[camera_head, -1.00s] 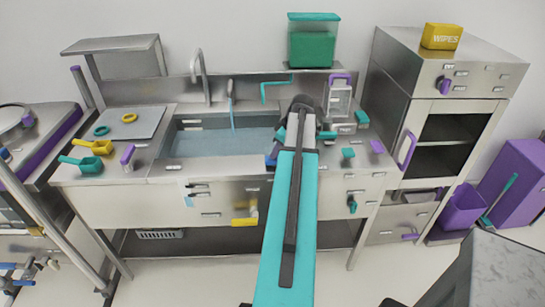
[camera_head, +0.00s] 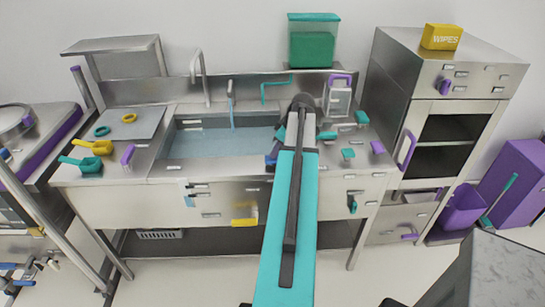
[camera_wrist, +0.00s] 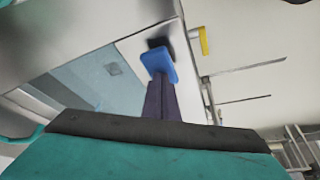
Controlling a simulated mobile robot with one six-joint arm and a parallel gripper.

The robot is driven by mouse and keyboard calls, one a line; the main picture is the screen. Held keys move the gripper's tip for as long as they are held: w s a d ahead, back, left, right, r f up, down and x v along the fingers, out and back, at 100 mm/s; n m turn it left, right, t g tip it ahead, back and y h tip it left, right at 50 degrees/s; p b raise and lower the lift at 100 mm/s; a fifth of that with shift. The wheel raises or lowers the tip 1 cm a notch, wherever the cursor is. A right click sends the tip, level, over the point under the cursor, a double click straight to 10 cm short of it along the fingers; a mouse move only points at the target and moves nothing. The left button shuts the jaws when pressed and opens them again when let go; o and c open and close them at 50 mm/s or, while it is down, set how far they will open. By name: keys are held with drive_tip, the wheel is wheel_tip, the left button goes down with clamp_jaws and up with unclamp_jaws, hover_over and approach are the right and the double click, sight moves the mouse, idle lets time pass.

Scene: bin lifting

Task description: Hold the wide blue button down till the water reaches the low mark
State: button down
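The wide blue button (camera_wrist: 158,62) shows in the wrist view, beside the sink basin. My gripper (camera_wrist: 161,84) has its dark fingers together, with their tips at the button's near edge. They seem to touch it; how far it is pressed I cannot tell. In the head view my arm hides most of that spot. The water (camera_head: 210,145) lies pale blue in the sink (camera_head: 165,160), and a thin stream falls from the tap (camera_head: 230,92). The water also shows in the wrist view (camera_wrist: 90,80). I cannot make out the low mark clearly.
A cutting board (camera_head: 125,122) with rings lies left of the sink, with yellow (camera_head: 93,147) and teal (camera_head: 82,164) scoops in front. A clear dispenser (camera_head: 340,97) and small coloured handles stand to the right. A steel cabinet (camera_head: 440,75) stands further right.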

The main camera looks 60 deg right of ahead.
wheel_tip(320, 180, up, 6)
drive_tip(key=p, duration=0.3)
drive_tip(key=shift+r, duration=0.25)
idle(0.7)
